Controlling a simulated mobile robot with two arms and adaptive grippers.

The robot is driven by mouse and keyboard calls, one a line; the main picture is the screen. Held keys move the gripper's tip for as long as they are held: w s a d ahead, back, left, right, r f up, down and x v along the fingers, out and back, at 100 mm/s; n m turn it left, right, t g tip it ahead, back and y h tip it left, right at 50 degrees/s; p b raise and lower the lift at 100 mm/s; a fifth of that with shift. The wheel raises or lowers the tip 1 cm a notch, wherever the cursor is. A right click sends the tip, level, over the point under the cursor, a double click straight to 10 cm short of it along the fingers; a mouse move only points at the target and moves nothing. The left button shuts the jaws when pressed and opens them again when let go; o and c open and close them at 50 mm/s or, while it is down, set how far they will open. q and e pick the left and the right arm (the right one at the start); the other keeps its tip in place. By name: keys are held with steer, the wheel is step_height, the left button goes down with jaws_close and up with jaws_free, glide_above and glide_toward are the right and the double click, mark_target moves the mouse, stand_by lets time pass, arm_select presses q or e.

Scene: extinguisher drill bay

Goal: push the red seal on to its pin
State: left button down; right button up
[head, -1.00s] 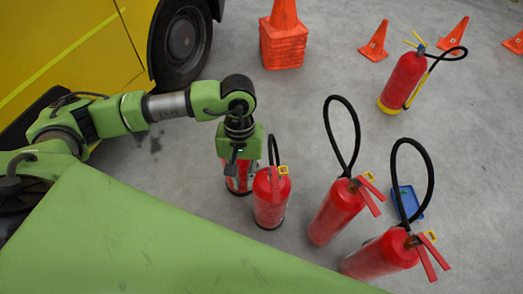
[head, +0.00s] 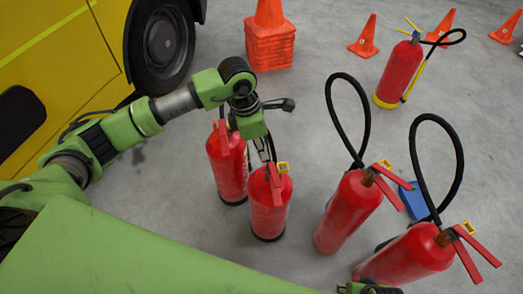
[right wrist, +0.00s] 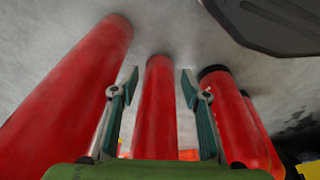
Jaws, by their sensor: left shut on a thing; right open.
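A red extinguisher (head: 268,212) stands near the picture's middle, with a yellow pin ring (head: 283,168) at its head. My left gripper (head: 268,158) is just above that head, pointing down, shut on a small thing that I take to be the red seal. The seal itself cannot be made out, and I cannot tell whether it touches the pin. My right gripper (right wrist: 160,78) is open and empty in the right wrist view, a red cylinder (right wrist: 160,105) showing beyond the gap between its fingers.
Another extinguisher (head: 228,165) stands close behind on the left. Two more, one leaning (head: 347,212) in the picture and one at front right (head: 412,255), have tall hose loops. A blue tray (head: 413,200) lies behind them. Cones (head: 268,45) and a yellow vehicle (head: 60,50) are farther back.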

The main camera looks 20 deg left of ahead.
arm_select(q)
steer(key=shift+f+b, duration=0.45)
steer(key=shift+f, duration=0.3)
steer(key=shift+f+b, duration=0.4)
steer(key=shift+f, duration=0.6)
steer(key=shift+f+b, duration=0.45)
steer(key=shift+b, duration=0.1)
steer(key=shift+f, duration=0.35)
steer(key=shift+f+b, duration=0.45)
steer(key=shift+b, duration=0.15)
steer(key=shift+f+b, duration=0.3)
steer(key=shift+f, duration=0.05)
arm_select(e)
steer(key=w+v, duration=0.2)
steer(key=v, duration=1)
steer(key=shift+r+t, duration=0.4)
steer(key=shift+f, duration=0.15)
arm_select(q)
steer(key=shift+b, duration=0.45)
arm_select(e)
steer(key=shift+d+f, duration=0.15)
steer(key=shift+f, duration=0.15)
